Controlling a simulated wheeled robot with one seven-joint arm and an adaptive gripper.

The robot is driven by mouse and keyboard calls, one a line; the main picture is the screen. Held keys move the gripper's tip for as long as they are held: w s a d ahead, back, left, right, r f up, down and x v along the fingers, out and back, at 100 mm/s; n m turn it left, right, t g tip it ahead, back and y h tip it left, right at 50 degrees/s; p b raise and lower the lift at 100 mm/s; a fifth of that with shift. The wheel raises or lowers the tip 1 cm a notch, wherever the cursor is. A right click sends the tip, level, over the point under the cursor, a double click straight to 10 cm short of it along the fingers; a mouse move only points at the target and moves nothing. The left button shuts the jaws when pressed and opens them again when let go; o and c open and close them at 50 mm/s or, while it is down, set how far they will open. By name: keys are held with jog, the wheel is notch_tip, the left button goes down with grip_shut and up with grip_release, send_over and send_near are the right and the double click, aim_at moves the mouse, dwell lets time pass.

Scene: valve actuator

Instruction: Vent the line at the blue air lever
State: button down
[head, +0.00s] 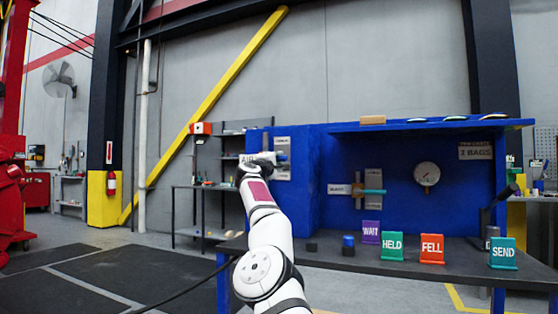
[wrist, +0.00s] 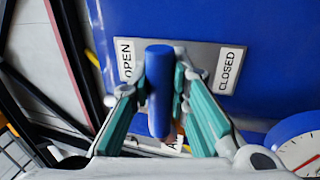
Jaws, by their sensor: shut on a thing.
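The blue air lever (wrist: 158,92) stands out from a grey plate (wrist: 190,58) marked OPEN and CLOSED in the wrist view. It sits closer to the OPEN label (wrist: 126,60) than to the CLOSED label (wrist: 228,70). My gripper (wrist: 162,85) has its teal-padded fingers on either side of the lever and is shut on it. In the head view my gripper (head: 264,160) is at the plate on the blue cabinet's left part, beside a partly hidden AIR label (head: 247,158). A small blue piece of the lever (head: 282,156) shows there.
A round gauge (head: 427,174) and a teal-handled valve (head: 372,191) are on the blue panel to the right. WAIT (head: 370,231), HELD (head: 392,246), FELL (head: 432,248) and SEND (head: 503,252) signs stand on the dark bench (head: 340,262). Floor on the left is open.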

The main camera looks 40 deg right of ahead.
jog(key=c, duration=1.5)
grip_release()
jog(key=shift+f, duration=0.2)
jog(key=shift+r, duration=0.1)
jog(key=shift+r, duration=0.1)
